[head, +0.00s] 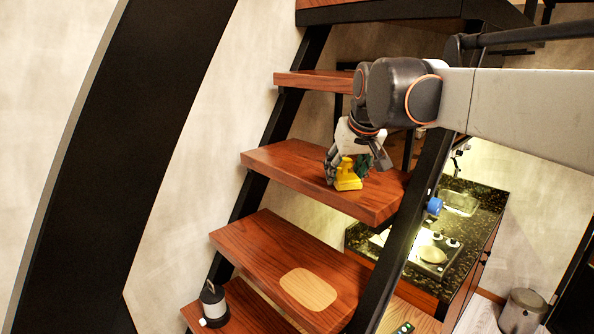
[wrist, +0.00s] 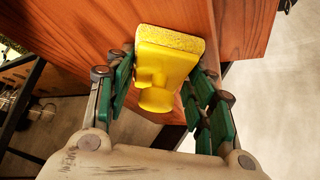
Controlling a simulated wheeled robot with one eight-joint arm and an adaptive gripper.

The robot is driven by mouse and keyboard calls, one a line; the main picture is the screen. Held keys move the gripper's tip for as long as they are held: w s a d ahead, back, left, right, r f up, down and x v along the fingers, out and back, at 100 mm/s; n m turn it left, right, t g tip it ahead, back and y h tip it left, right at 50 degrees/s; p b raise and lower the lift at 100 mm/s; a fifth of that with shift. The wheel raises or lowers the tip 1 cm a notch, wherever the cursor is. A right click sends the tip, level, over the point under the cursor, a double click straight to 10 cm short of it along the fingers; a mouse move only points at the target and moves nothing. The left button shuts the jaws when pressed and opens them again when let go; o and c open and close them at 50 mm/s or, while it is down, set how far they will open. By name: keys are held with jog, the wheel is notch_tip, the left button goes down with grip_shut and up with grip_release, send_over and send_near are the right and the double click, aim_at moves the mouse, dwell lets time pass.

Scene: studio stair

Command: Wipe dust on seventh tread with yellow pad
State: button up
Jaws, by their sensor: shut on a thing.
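The yellow pad (head: 348,181) has a knobbed grip on its back. My gripper (head: 352,164) is shut on that grip, with the pad low at the top of a reddish wooden tread (head: 285,171). In the wrist view, the green-lined fingers (wrist: 168,82) flank the yellow pad (wrist: 165,62), and its sponge face is towards the wood (wrist: 75,25). I cannot tell for certain whether the pad touches the tread. A pale tan oval patch (head: 308,289) lies on the tread below (head: 262,244). No clear dust shows around the pad. I cannot tell the tread numbers.
A black lantern-like object (head: 213,304) stands on a lower tread at the left. Dark stringers (head: 403,228) edge the stairs. A blue knob (head: 434,206) sits beside the right stringer. Another tread (head: 312,82) is above. A dark counter (head: 480,214) with a sink lies beyond.

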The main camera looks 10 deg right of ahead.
jog(key=shift+w+a, duration=0.55)
jog(key=shift+w, duration=0.35)
jog(key=shift+w+a, duration=0.55)
jog(key=shift+w, duration=0.3)
jog(key=shift+w+a, duration=0.55)
jog(key=shift+w, duration=0.35)
jog(key=shift+r, duration=0.2)
jog(key=shift+s+r+p, duration=0.1)
jog(key=shift+r+p, duration=2.05)
jog(key=shift+r, duration=0.75)
notch_tip(320, 180, up, 3)
jog(key=shift+f+p, duration=0.1)
jog(key=shift+p, duration=0.85)
